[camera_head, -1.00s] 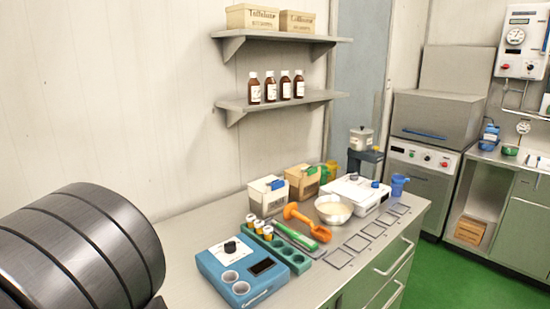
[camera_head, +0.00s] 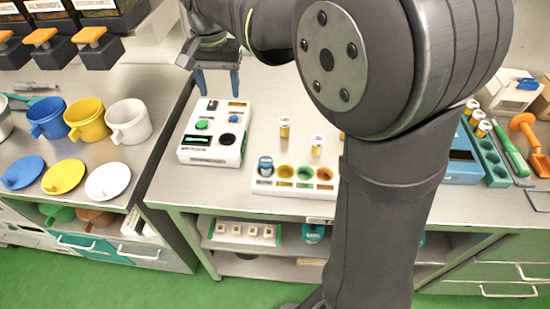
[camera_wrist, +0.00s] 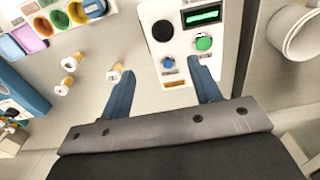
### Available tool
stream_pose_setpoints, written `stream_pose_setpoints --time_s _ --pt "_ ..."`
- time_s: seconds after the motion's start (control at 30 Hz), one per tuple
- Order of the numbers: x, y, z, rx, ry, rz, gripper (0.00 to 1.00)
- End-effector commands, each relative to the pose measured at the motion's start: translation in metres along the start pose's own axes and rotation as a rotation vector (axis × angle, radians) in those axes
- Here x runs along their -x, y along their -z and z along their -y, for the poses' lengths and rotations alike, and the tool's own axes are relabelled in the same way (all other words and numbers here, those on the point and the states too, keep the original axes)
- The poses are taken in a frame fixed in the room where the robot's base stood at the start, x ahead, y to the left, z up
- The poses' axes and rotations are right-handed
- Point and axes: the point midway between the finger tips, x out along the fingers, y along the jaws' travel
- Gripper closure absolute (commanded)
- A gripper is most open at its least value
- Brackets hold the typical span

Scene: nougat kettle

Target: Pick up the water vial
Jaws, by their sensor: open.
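Small vials with white caps and amber-yellow bodies stand on the bench: one (camera_head: 285,127), a second (camera_head: 317,144), and a third mostly hidden behind my arm. Three show left of my fingers in the wrist view (camera_wrist: 115,73). I cannot read which is the water vial. My gripper (camera_head: 218,92) is open and empty, above the back of a white instrument (camera_head: 212,150). In the wrist view its fingers (camera_wrist: 163,70) point toward that instrument.
Blue, yellow and white cups (camera_head: 128,121) and matching discs (camera_head: 108,181) stand on the left bench, across a gap. At right are a blue device (camera_head: 463,160) and a green rack (camera_head: 487,155) with vials. Bare bench lies between instrument and rack.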

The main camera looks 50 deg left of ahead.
Motion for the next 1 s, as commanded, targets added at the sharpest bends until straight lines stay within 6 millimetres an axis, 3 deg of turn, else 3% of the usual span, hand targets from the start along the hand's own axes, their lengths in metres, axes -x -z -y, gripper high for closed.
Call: stream_pose_setpoints --time_s 0.3,0.43,0.67,1.0 --pt "0.013 -0.062 -0.074 0.112 0.011 -0.074 0.43" --pt "0.011 -0.084 -0.096 0.153 0.011 -0.097 0.43" --pt "0.002 -0.097 -0.11 0.18 0.009 -0.11 0.43" --pt "-0.067 -0.09 -0.109 0.18 0.007 -0.105 0.43"
